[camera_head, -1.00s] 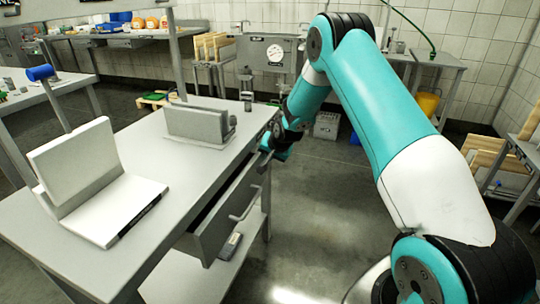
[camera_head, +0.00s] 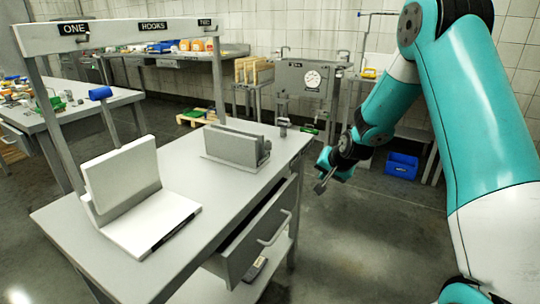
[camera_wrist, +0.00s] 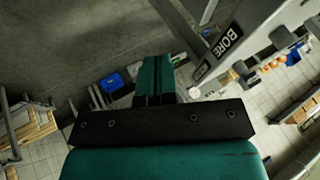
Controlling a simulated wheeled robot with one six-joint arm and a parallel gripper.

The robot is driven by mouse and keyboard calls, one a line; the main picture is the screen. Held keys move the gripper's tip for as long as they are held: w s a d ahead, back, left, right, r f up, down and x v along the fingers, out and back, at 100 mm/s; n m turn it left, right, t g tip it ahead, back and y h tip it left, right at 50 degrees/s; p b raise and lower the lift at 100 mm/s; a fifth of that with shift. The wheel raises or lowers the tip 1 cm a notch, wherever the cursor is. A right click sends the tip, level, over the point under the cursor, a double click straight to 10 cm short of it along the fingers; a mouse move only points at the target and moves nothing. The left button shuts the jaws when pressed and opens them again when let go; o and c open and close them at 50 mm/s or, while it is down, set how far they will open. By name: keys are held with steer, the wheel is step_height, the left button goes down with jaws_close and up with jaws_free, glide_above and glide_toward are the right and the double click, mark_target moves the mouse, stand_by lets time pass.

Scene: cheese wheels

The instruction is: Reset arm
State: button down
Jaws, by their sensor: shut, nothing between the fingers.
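My gripper (camera_head: 323,182) is at the end of my teal arm, in the air to the right of the grey workbench (camera_head: 205,215) in the head view. It is shut and holds nothing, apart from the bench and its drawer. In the wrist view my gripper's teal fingers (camera_wrist: 154,78) are together, pointing away over the floor. The bench's drawer (camera_head: 262,235) stands partly open below the top.
A white angled stand (camera_head: 125,180) and a grey slotted holder (camera_head: 230,148) sit on the bench, under an overhead rail (camera_head: 120,36). A blue crate (camera_head: 402,166) stands on the floor behind. Floor right of the bench is clear.

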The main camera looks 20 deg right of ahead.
steer(key=s+a+r+n+g+y, duration=0.2)
steer(key=s+a+r+n, duration=0.3)
steer(key=a, duration=0.6)
steer(key=s+a+r+n+g+y, duration=0.1)
steer(key=s+a+r+n+y, duration=0.15)
steer(key=s+a+r, duration=0.6)
steer(key=s+a+r+n+g, duration=0.2)
steer(key=s+a+n, duration=0.25)
steer(key=s, duration=0.45)
steer(key=s+a+r+n+g, duration=0.15)
steer(key=s+a+n, duration=0.3)
steer(key=s, duration=0.45)
step_height(320, 180, up, 13)
steer(key=s+p, duration=0.1)
steer(key=p, duration=1.2)
steer(key=shift+a+g+p, duration=0.25)
steer(key=shift+g+p, duration=0.05)
steer(key=shift+g, duration=0.15)
steer(key=shift+s+r, duration=0.1)
